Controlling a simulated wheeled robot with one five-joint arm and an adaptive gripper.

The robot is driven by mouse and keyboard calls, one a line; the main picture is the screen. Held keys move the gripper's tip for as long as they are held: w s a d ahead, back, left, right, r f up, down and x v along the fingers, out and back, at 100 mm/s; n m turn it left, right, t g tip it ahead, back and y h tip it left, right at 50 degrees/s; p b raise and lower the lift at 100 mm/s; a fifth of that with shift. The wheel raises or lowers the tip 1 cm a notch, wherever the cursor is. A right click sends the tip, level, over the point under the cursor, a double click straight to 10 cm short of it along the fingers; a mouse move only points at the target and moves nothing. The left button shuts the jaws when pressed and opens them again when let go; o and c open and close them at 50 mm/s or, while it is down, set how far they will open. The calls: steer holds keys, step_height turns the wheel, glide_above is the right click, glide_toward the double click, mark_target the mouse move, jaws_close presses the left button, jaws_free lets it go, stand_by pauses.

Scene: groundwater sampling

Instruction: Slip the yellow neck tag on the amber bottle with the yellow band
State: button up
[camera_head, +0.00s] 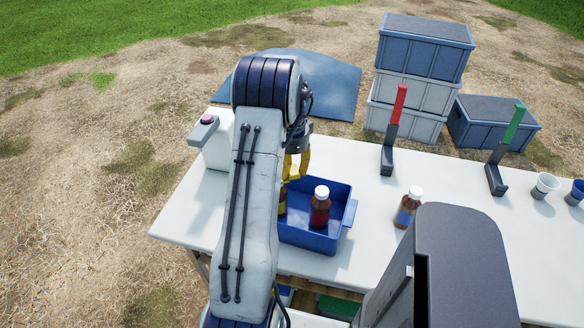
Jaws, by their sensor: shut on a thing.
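My gripper (296,165) is over the back left part of a blue bin (327,238) on the white table. Yellow shows at its end, which I take to be the yellow neck tag in its jaws; the tag's outline cannot be told apart clearly from the fingers. The amber bottle with the yellow band (282,203) stands in the bin just below the gripper, mostly hidden behind my arm. Its neck is hidden, so I cannot tell whether the tag touches it. An amber bottle with a red band (320,208) and white cap stands beside it in the bin.
An amber bottle with a blue band (408,208) stands right of the bin. Grey uprights with red (399,103) and green (514,123) tops stand farther back. Cups (543,186) are at the right. A white box with a pink button (216,142) is at the left.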

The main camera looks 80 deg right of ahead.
steer(key=shift+f+b, duration=0.5)
steer(key=shift+f, duration=0.3)
steer(key=o, duration=1.1)
steer(key=shift+c, duration=0.2)
steer(key=shift+r, duration=0.1)
step_height(320, 180, up, 12)
steer(key=shift+d, duration=0.15)
